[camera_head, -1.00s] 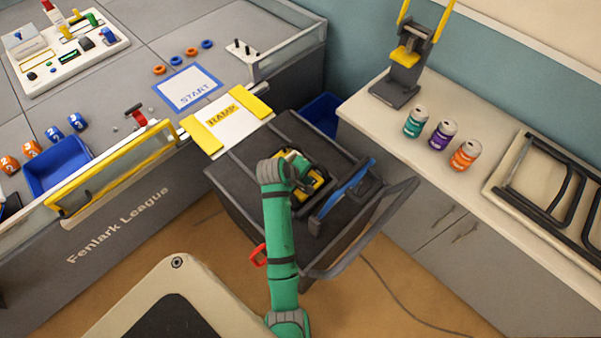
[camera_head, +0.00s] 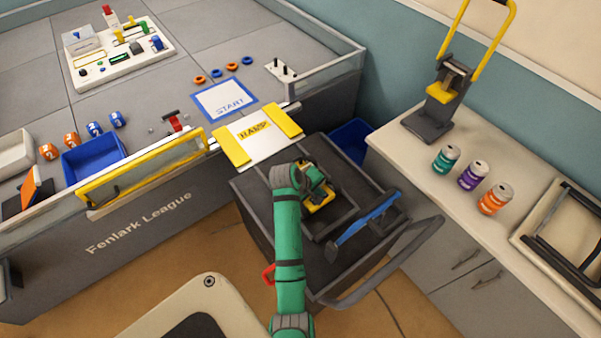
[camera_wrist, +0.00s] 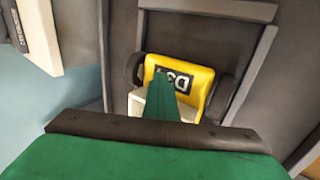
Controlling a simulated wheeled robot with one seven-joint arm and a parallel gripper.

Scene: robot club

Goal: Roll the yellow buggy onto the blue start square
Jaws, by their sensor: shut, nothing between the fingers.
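The yellow buggy (camera_head: 321,203) sits on the dark cart top (camera_head: 262,200), partly hidden by my gripper (camera_head: 322,186). In the wrist view the buggy (camera_wrist: 198,83) shows a dark label, dark wheels and a pale part beneath my gripper (camera_wrist: 168,88). My gripper is shut and empty, its green tip over or against the buggy; I cannot tell whether they touch. The blue start square (camera_head: 224,99), a white sheet with a blue border, lies on the grey arena floor. The white ramp (camera_head: 262,150) with yellow sides lies between cart and arena.
A blue-handled bar (camera_head: 368,222) lies on the cart, right of the buggy. Orange and blue rings (camera_head: 215,74) lie behind the start square. A blue bin (camera_head: 95,158) and yellow-framed rail (camera_head: 140,170) stand left of the ramp. Cans (camera_head: 471,176) stand on the right counter.

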